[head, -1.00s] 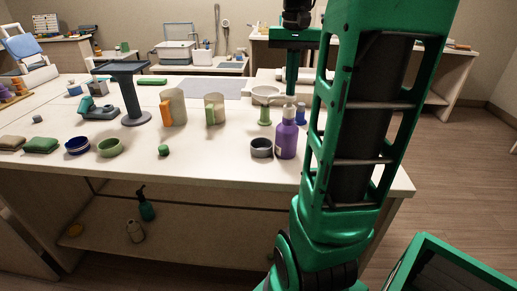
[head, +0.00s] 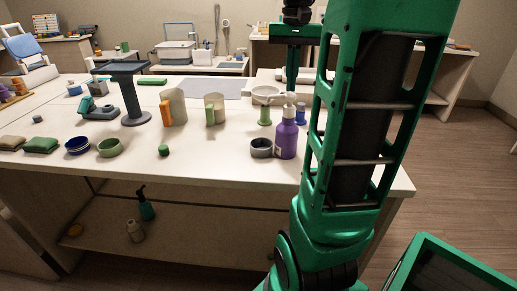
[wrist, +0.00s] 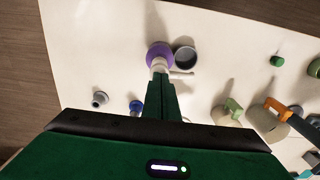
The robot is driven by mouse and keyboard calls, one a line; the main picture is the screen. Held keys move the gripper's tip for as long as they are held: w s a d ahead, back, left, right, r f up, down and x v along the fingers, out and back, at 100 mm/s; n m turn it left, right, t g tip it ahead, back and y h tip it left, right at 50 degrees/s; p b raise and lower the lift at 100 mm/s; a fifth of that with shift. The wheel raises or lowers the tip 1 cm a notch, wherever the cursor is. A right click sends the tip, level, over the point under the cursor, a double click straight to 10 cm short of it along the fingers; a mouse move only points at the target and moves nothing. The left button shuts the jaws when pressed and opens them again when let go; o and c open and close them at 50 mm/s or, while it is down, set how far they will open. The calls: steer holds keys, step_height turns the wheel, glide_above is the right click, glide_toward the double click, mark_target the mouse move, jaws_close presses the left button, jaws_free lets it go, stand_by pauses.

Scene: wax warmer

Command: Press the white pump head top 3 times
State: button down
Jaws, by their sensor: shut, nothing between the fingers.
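A purple pump bottle (head: 286,140) stands upright near the front right of the white table. Its white pump head (head: 288,107) has a spout pointing left. My gripper (head: 292,88) hangs pointing down over the pump head, its fingers together and empty. In the wrist view, the fingers (wrist: 160,80) reach toward the white pump head (wrist: 159,64), with the purple bottle (wrist: 158,52) below it. The fingertips overlap the edge of the pump head there. I cannot tell whether they touch it.
A grey bowl (head: 261,147) stands close beside the bottle on the left. A green cylinder (head: 265,114), a blue one (head: 300,114) and a white bowl (head: 265,95) are behind. The table's front edge is near.

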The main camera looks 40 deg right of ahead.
steer(key=shift+f, duration=0.3)
steer(key=shift+f, duration=0.9)
steer(key=shift+r, duration=1.35)
steer(key=shift+f, duration=0.3)
steer(key=shift+f, duration=1)
steer(key=shift+r, duration=1.3)
